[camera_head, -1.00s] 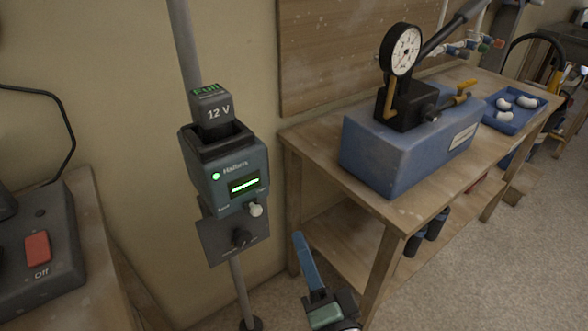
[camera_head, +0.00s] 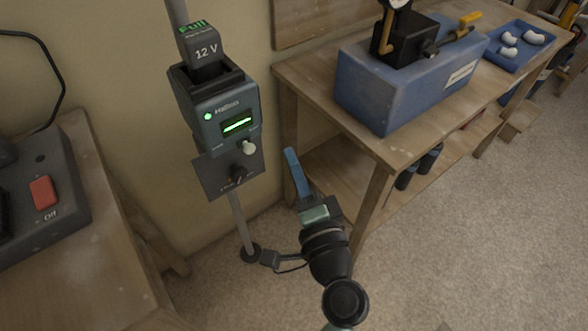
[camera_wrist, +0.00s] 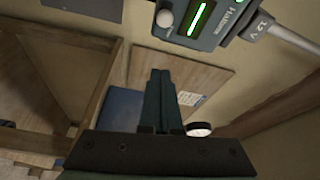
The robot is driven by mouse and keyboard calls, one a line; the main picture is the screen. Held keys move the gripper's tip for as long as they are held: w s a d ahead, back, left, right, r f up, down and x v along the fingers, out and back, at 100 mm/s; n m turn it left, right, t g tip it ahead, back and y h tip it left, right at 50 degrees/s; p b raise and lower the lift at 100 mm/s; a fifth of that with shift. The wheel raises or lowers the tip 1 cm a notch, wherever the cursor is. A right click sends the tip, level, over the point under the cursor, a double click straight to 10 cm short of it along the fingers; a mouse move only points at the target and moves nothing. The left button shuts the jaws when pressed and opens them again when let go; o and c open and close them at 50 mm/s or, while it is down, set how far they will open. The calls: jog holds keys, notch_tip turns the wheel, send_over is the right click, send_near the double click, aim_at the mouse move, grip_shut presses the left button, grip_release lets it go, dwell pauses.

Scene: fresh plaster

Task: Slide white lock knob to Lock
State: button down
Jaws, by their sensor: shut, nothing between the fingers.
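The white lock knob (camera_head: 248,147) sticks out of the lower front of the grey-blue charger unit (camera_head: 228,120), toward the right end of its travel. Small lettering flanks it, too blurred to read surely. It also shows in the wrist view (camera_wrist: 165,18), at the top, beyond the fingertips. My gripper (camera_head: 291,153) is below and to the right of the knob, apart from it, with its fingers pointing up. In the wrist view the fingers (camera_wrist: 160,74) are together with nothing between them.
A dark dial (camera_head: 238,174) sits on a plate below the unit. A 12 V battery (camera_head: 204,47) sits in its top. A wooden bench (camera_head: 400,145) with a blue box (camera_head: 390,95) stands right; another table (camera_head: 85,270) with a red switch (camera_head: 43,192) stands left.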

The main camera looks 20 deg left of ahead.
aim_at(249, 150)
jog(key=a, duration=0.2)
jog(key=w+a, duration=0.1)
jog(key=a+p, duration=0.1)
jog(key=a, duration=0.1)
jog(key=shift+w+a+f, duration=0.2)
jog(key=shift+w+a, duration=0.15)
jog(key=shift+w, duration=0.05)
jog(key=shift+s+a, duration=0.85)
jog(key=shift+s, duration=0.3)
